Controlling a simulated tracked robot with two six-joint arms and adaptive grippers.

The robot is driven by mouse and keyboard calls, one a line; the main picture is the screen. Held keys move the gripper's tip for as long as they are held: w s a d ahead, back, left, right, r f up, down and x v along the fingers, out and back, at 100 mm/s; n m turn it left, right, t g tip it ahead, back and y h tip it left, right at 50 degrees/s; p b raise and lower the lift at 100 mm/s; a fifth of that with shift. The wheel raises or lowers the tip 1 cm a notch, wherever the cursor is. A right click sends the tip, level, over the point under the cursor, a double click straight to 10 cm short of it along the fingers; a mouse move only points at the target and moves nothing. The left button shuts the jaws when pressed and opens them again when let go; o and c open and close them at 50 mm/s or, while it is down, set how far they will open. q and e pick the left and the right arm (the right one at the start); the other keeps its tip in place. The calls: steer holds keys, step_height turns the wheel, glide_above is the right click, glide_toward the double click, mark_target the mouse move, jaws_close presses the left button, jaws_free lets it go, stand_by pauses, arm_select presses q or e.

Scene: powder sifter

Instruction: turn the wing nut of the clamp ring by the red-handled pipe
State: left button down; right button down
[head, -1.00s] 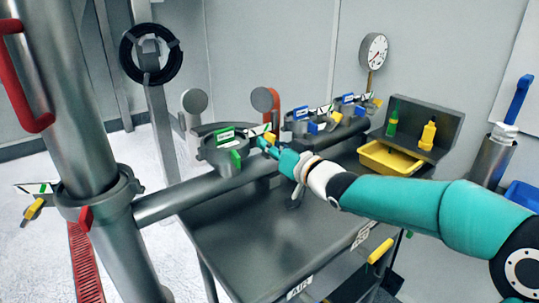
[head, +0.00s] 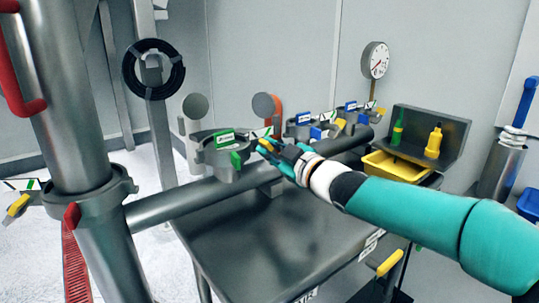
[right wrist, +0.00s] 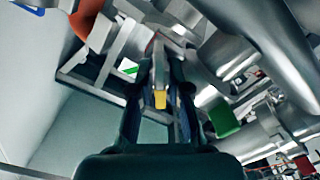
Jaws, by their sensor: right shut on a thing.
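The thick grey pipe with the red handle (head: 22,95) stands at the left in the head view. Its clamp ring (head: 97,203) has a wing nut with a yellow tip (head: 17,205) at its left and a red piece (head: 72,216) in front. My right gripper (head: 267,147) is away from that ring, at the middle clamp ring (head: 221,158) with green tags. It is shut on a yellow-tipped wing nut (right wrist: 160,99), which shows between the fingers in the right wrist view. The fingers partly hide this nut in the head view. My left gripper is not in view.
A grey table (head: 285,245) lies below the horizontal pipe (head: 170,205). More clamps with blue tags (head: 305,118) stand behind my right gripper. A yellow bin (head: 395,166), a gauge (head: 375,60) and a black hose coil (head: 153,95) are further back.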

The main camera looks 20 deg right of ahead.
steer(key=shift+f+n, duration=0.2)
steer(key=shift+n, duration=0.3)
steer(key=shift+a, duration=0.1)
steer(key=c, duration=1.3)
jaws_free()
steer(key=shift+o, duration=0.2)
steer(key=shift+r, duration=0.1)
steer(key=v, duration=1.2)
